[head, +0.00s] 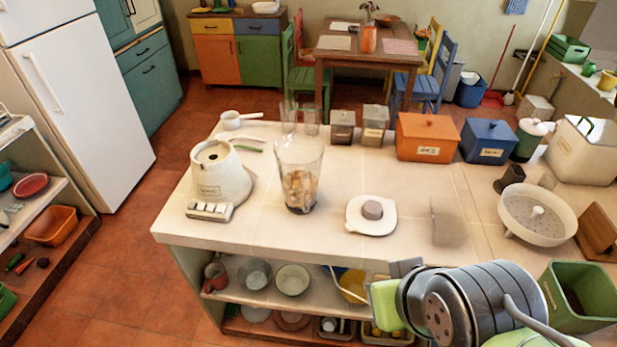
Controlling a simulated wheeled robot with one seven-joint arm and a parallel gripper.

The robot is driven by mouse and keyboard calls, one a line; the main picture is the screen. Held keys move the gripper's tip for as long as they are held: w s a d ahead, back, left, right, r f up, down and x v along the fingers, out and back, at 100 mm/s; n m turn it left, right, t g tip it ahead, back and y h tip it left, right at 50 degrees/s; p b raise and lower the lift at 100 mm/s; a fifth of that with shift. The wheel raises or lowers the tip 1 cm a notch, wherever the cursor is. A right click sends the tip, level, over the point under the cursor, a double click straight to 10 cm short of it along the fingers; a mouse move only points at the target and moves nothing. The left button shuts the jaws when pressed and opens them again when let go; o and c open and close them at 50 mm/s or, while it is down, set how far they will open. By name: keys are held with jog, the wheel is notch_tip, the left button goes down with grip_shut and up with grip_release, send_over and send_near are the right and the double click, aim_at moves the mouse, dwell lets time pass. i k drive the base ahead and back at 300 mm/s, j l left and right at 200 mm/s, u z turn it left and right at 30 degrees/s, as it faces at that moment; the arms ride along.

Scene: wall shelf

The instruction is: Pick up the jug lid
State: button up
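The jug lid (371,215) is a white, rounded-square piece with a round grey knob on top. It lies flat, knob up, near the front edge of the pale counter. The clear jug (301,172) stands upright to its left with brownish chunks in its lower part, its top open. The cream blender base (221,174) stands further left. My arm comes in at the lower right, in front of the counter and apart from the lid.
A beige block (447,222) stands right of the lid, and a white colander (538,214) beyond it. Orange (427,138) and blue (487,142) boxes and small canisters line the back. The counter (300,235) is clear around the lid's front and left.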

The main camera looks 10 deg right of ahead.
aim_at(384, 225)
jog(key=i+u, duration=0.15)
jog(key=u, duration=0.2)
jog(key=i+u, duration=0.15)
jog(key=u, duration=0.2)
jog(key=i+l+u, duration=0.1)
jog(key=u, duration=0.3)
